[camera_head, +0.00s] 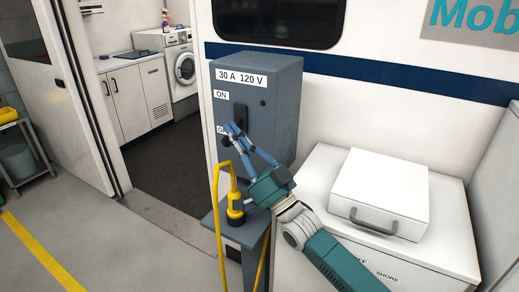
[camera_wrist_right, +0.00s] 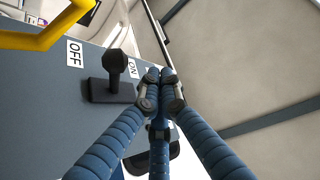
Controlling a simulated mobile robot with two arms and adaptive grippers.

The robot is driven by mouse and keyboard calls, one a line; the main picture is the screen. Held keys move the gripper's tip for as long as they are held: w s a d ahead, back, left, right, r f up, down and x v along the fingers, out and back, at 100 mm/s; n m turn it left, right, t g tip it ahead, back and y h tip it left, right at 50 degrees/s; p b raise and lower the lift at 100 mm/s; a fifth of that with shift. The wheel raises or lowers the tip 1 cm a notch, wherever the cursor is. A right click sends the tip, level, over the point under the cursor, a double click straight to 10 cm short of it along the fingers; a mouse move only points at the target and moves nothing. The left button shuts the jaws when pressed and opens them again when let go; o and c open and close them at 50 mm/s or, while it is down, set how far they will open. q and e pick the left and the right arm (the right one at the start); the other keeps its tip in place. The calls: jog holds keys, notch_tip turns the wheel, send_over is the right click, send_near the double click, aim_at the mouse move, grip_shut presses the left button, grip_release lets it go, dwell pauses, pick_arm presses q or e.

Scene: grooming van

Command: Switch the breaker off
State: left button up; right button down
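The grey breaker box (camera_head: 283,106) stands against the van wall, labelled "30 A 120 V", with an ON label (camera_head: 221,95) above and a partly covered OFF label below. Its black lever has a round knob (camera_head: 226,142) that shows low, near the OFF label, in the head view. In the right wrist view the lever (camera_wrist_right: 117,62) sticks out of its slot plate between the OFF label (camera_wrist_right: 74,53) and the ON label (camera_wrist_right: 132,69). My right gripper (camera_head: 234,129) is beside the lever, its blue fingers drawn together with nothing between them. The fingers (camera_wrist_right: 163,78) look apart from the knob. My left gripper is out of view.
A yellow cable with a plug (camera_head: 236,208) loops below the box and crosses the wrist view's upper left. A white case (camera_head: 380,190) lies on a white cabinet at right. A doorway to a washing machine (camera_head: 182,66) is at left.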

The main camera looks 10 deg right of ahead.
jog(key=s+d+f, duration=0.2)
jog(key=s+d, duration=0.7)
jog(key=s, duration=0.2)
jog(key=shift+s+d, duration=0.2)
jog(key=shift+s, duration=0.1)
jog(key=shift+f, duration=0.1)
